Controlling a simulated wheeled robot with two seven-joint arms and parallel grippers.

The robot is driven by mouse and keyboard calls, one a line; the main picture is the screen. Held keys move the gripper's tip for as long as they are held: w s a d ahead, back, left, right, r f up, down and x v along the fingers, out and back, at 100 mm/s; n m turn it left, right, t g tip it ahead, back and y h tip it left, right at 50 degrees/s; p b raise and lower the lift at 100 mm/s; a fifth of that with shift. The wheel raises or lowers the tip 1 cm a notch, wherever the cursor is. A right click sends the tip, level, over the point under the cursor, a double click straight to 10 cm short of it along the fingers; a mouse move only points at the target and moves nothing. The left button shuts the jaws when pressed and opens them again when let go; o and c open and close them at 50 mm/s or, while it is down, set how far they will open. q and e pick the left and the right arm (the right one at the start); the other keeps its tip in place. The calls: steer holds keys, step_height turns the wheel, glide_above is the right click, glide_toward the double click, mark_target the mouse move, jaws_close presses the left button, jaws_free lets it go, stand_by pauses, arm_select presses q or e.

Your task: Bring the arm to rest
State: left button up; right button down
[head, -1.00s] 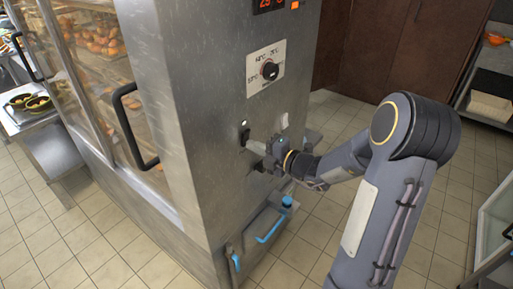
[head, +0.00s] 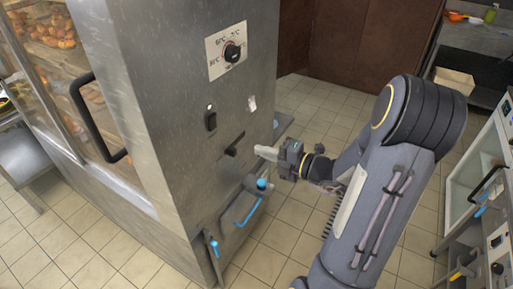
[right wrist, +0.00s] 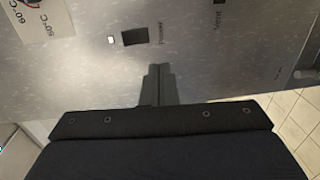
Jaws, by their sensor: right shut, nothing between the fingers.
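My right gripper (head: 267,153) is in front of the steel cabinet's control side in the head view, a little apart from the panel. Its fingers are together with nothing between them. In the right wrist view the closed fingers (right wrist: 159,84) point at the panel below a dark rocker switch (right wrist: 135,36) with a small white light beside it. The same switch (head: 210,121) shows in the head view, with a dark lever or slot below it (head: 234,145). My left gripper is not in view.
The steel cabinet (head: 165,100) carries a temperature knob (head: 232,53), a black door handle (head: 97,117) and blue-handled pipes (head: 250,207) low down. A glass-fronted unit (head: 470,170) stands at right. Tiled floor (head: 290,225) is clear between them.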

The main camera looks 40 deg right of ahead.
stand_by(0.5)
steer(key=s+a+r+n+g+y, duration=0.2)
steer(key=s+a+n+g, duration=0.2)
steer(key=a+n, duration=0.55)
steer(key=s+a+r+n+g+y, duration=0.2)
steer(key=s+a+n+g+y, duration=0.25)
steer(key=n, duration=0.75)
steer(key=s+f+n+h, duration=0.1)
steer(key=s+n+h, duration=0.3)
steer(key=n, duration=0.9)
steer(key=s+a+f+n+g+h, duration=0.1)
steer(key=s+n+h, duration=0.4)
steer(key=n, duration=0.8)
steer(key=shift+s+a+f, duration=0.2)
steer(key=shift+s+f, duration=0.35)
steer(key=shift+s, duration=0.4)
steer(key=shift+g, duration=0.25)
